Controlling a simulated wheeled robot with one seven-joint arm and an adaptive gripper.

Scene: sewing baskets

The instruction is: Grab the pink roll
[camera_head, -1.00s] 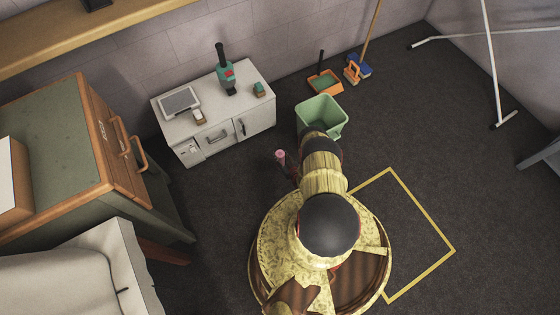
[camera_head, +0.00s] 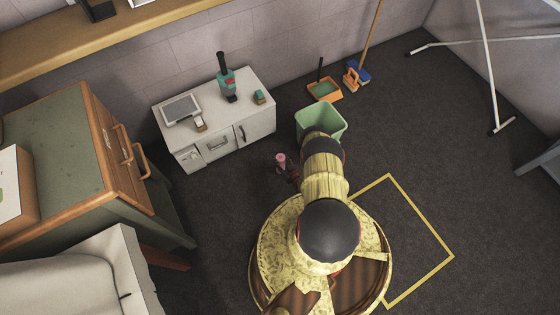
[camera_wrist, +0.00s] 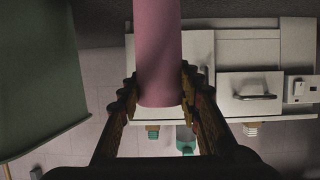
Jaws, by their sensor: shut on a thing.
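The pink roll (camera_wrist: 158,50) is a smooth pink cylinder between the two fingers of my gripper (camera_wrist: 158,90) in the wrist view. My gripper is shut on it, with a finger against each side. In the head view the pink roll (camera_head: 281,160) shows as a small pink end left of my arm, in front of the white cabinet and above the dark floor. The fingers of my gripper (camera_head: 292,172) are small and dark there, partly hidden by my arm.
A low white cabinet (camera_head: 255,128) stands by the wall with a green and black device (camera_head: 227,82) on top. A green bin (camera_head: 310,125) stands close to my arm. A green and wood drawer unit (camera_head: 60,165) is at the left. The floor at the right is mostly clear.

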